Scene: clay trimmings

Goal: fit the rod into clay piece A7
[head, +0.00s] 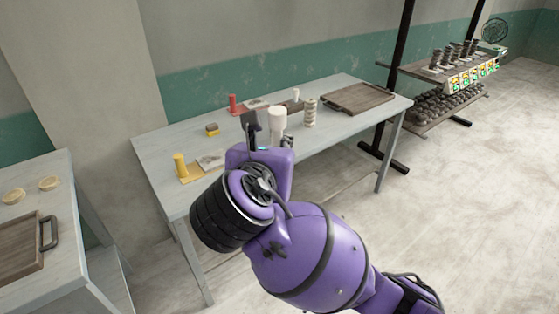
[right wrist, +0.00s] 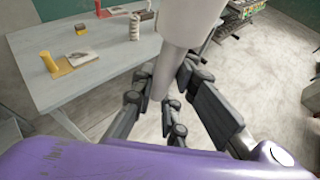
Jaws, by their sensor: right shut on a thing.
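My right gripper (head: 264,132) is shut on a white rod (head: 277,116), which stands roughly upright above or in front of the table. In the right wrist view the rod (right wrist: 187,25) has a thick upper part and a thinner lower part between the fingers (right wrist: 168,95). No label A7 can be read, so I cannot tell which piece it is. Upright pieces on the table are a yellow cylinder (head: 180,165), a red cylinder (head: 232,103), a small white one (head: 296,95) and a ridged cream one (head: 310,113). My left gripper is out of view.
The pale table (head: 160,146) also bears a small yellow-and-dark block (head: 212,130) and a wooden tray (head: 358,97) at its right end. A shelf rack (head: 440,112) stands at right.

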